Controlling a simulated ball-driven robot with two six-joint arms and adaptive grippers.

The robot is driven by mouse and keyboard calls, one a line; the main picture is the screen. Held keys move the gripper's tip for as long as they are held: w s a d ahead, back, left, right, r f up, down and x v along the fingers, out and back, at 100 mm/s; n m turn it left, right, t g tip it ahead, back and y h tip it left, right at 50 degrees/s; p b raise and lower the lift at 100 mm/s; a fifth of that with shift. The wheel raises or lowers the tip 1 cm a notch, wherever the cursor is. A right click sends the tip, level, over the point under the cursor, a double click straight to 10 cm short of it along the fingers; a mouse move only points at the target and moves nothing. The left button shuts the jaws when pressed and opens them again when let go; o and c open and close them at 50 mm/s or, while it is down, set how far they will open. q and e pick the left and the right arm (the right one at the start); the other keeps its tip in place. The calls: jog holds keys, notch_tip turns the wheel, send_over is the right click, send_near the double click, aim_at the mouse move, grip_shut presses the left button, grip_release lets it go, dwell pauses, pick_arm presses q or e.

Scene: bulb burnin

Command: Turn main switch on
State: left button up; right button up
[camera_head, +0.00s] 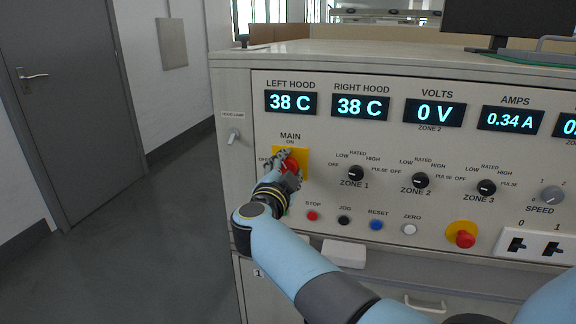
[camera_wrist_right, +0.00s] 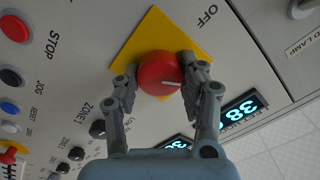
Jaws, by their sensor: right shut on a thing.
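The main switch is a red round knob on a yellow square plate (camera_head: 304,158), with MAIN and ON printed above it and OFF at its left. In the right wrist view the knob (camera_wrist_right: 160,72) sits between the two fingers, and its white mark points right, toward the lit display side. The OFF label is at upper right there; the ON label is not visible. My right gripper (camera_head: 288,168) is shut on the knob, with a finger on each side (camera_wrist_right: 157,85). The gripper partly hides the knob in the head view. My left gripper is not in view.
The panel carries lit displays (camera_head: 291,102), zone knobs (camera_head: 356,173), small push buttons (camera_head: 344,220) and a red emergency button (camera_head: 461,236) on yellow. A hood lamp switch (camera_head: 233,136) is at the left. Open floor and a grey door (camera_head: 62,90) lie left of the console.

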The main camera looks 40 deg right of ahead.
jog(key=m, duration=0.5)
jog(key=shift+s+f+m+b, duration=0.1)
jog(key=shift+f+m+b, duration=0.2)
jog(key=shift+m, duration=0.1)
dwell(0.4)
jog(key=o, duration=1.2)
jog(key=shift+r, duration=0.1)
jog(key=shift+c, duration=0.2)
